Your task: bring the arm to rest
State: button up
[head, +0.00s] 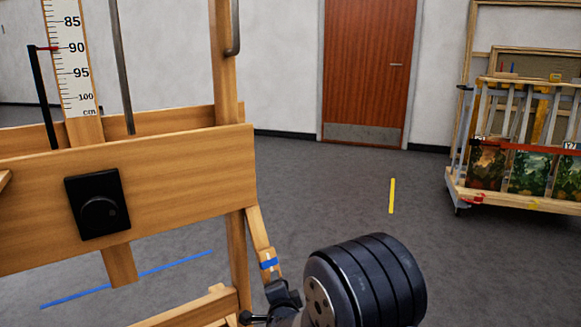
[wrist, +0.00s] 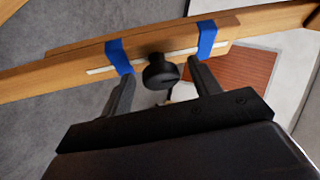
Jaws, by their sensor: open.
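In the wrist view my gripper (wrist: 160,74) is open, its two dark fingers apart with nothing held between them. A round black knob (wrist: 161,76) on a wooden bar (wrist: 75,66) shows between the fingertips. I cannot tell how far the knob is from the fingers. Two blue tape bands wrap the bar on either side of the knob. In the head view a thick dark ribbed link of my arm (head: 365,280) is at the bottom, right of the easel. The gripper's fingers cannot be made out there.
A wooden easel (head: 190,170) with a black dial (head: 97,204) and a centimetre scale (head: 73,60) fills the left. A wheeled painting cart (head: 505,192) stands at right. A brown door (head: 366,65) is behind. Grey floor between easel and cart is clear, with a yellow strip (head: 392,196).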

jog(key=n+y, duration=0.1)
jog(key=n, duration=0.1)
jog(key=n+t, duration=0.1)
jog(key=n, duration=0.1)
jog(key=shift+d+f+n+y+b, duration=0.15)
jog(key=shift+f+n+y+b, duration=0.05)
jog(key=shift+n+y+b, duration=0.2)
jog(key=n+y, duration=0.1)
jog(key=n, duration=0.1)
jog(key=n+y, duration=0.1)
jog(key=n, duration=0.1)
jog(key=shift+d+n+t+y, duration=0.1)
jog(key=shift+n+t+y, duration=0.2)
jog(key=shift+n+t, duration=0.1)
jog(key=shift+d, duration=0.1)
